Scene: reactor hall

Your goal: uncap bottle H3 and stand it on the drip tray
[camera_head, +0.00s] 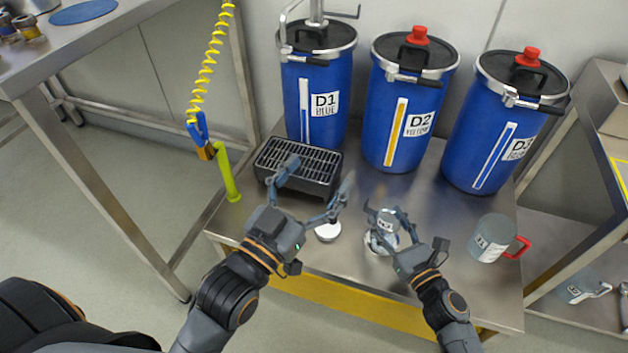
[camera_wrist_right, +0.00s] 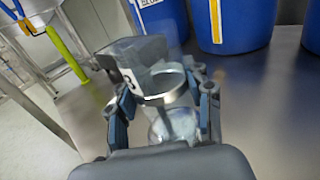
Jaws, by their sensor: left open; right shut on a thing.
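A small bottle (camera_head: 388,218) with a white label is held in my right gripper (camera_head: 385,212), over the front part of the steel table. In the right wrist view the bottle (camera_wrist_right: 160,85) sits between the fingers, tilted in the picture. Its label is partly cut off and shows a 3, and a round, open-looking rim shows. A white cap (camera_head: 328,232) lies on the table beside my left gripper. My left gripper (camera_head: 320,170) is open and empty, its fingers spread before the drip tray. The drip tray (camera_head: 325,185) is black with a slatted grate, which is bare.
Blue drums D1 (camera_head: 323,125), D2 (camera_head: 405,130) and D3 (camera_head: 497,140) line the table's back. A grey mug-like container with a red handle (camera_head: 492,238) stands at the right. A yellow coiled hose (camera_head: 205,75) and green post (camera_head: 227,175) are left of the tray.

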